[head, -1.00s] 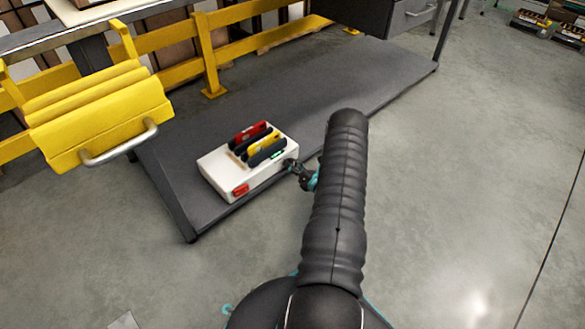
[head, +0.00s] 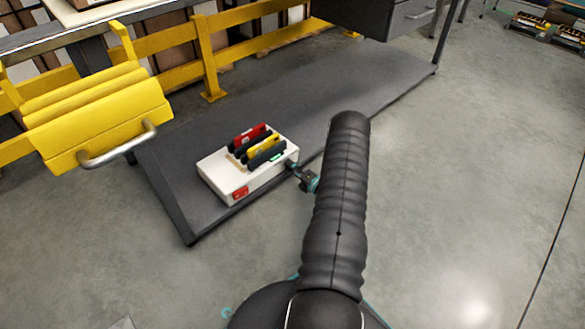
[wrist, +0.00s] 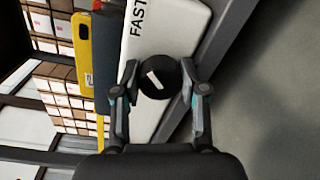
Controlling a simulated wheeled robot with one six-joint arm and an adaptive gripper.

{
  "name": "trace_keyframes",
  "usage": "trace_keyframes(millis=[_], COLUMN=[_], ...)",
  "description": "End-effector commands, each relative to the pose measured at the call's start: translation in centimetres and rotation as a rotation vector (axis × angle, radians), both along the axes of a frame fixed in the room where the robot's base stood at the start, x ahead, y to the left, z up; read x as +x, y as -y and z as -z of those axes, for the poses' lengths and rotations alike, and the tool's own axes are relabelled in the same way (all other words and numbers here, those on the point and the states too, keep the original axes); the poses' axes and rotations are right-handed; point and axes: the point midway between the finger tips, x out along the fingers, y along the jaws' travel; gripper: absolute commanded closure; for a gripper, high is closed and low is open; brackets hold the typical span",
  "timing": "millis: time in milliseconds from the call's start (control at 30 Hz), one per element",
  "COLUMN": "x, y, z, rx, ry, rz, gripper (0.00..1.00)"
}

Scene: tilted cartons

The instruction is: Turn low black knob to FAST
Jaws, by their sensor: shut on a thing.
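The black knob (wrist: 158,77) is round with a white pointer mark, on the side of a white device. The mark sits at a slant, not squarely toward the printed word FAST (wrist: 137,17), which is above and left of the knob in the wrist view. My gripper (wrist: 158,80) has one finger on each side of the knob and is shut on it. In the head view the white device (head: 212,172) lies on a low grey shelf, and my gripper (head: 294,168) meets its right end; the knob is hidden there.
Several red, yellow and dark packs (head: 262,145) stand in the device's top. A red switch (head: 240,193) is on its front. The grey shelf (head: 270,100) has free room behind. A yellow bin-like body (head: 100,115) with a handle hangs at left.

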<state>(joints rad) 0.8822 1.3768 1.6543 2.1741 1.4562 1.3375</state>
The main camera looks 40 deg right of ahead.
Motion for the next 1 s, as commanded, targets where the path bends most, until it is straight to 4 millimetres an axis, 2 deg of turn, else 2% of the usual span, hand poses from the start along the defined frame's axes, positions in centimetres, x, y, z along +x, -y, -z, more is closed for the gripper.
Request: trace_keyframes(millis=[533, 567, 600, 667, 1000], x=[0.06, 0.06, 0.06, 0.05, -0.17], y=[0.05, 0.05, 0.05, 0.05, 0.05], z=[0.04, 0.04, 0.04, 0.03, 0.01], rx=[0.026, 0.026, 0.025, 0.025, 0.026], ry=[-0.003, -0.003, -0.003, -0.002, -0.002], rz=[0.001, 0.001, 0.002, 0.0, 0.0], gripper=[0.92, 0.55, 0.45, 0.32, 0.32])
